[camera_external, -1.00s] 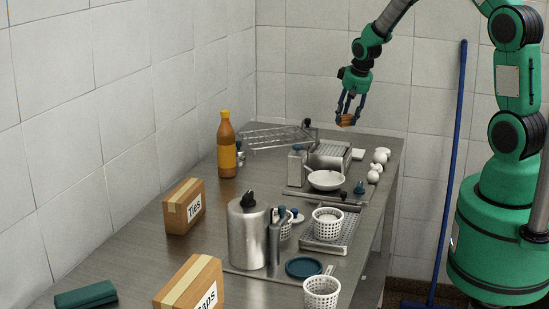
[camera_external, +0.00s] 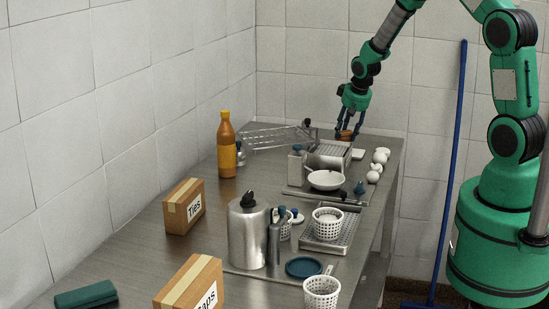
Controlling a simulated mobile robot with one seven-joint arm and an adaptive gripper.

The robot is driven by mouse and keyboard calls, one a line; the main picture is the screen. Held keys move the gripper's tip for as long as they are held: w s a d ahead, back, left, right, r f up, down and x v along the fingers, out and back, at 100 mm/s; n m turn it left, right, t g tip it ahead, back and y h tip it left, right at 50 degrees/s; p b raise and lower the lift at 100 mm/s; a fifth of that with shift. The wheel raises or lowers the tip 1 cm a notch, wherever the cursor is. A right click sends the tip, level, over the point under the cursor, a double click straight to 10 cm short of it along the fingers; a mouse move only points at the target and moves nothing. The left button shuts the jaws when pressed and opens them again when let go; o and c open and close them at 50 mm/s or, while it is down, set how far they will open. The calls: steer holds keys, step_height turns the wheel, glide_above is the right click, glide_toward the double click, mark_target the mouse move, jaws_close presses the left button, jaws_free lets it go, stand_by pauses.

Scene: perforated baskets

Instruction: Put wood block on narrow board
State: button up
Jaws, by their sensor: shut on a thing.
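The wood block (camera_external: 344,135) is a small brown piece, partly hidden between the fingers of my gripper (camera_external: 345,132). I cannot make out the narrow board for certain; a small pale flat piece (camera_external: 358,154) lies just right of the perforated box.
A wire rack (camera_external: 268,138) is to the left, near an orange bottle (camera_external: 226,150). White round items (camera_external: 380,157) line the right edge. Perforated baskets (camera_external: 328,224) stand nearer.

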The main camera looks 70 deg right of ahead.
mark_target(352, 132)
steer(key=shift+f+b, duration=0.35)
steer(key=shift+f, duration=1.5)
steer(key=o, duration=1.2)
steer(key=shift+f, duration=0.1)
steer(key=shift+c, duration=0.2)
steer(key=p+v, duration=0.2)
steer(key=v, duration=1)
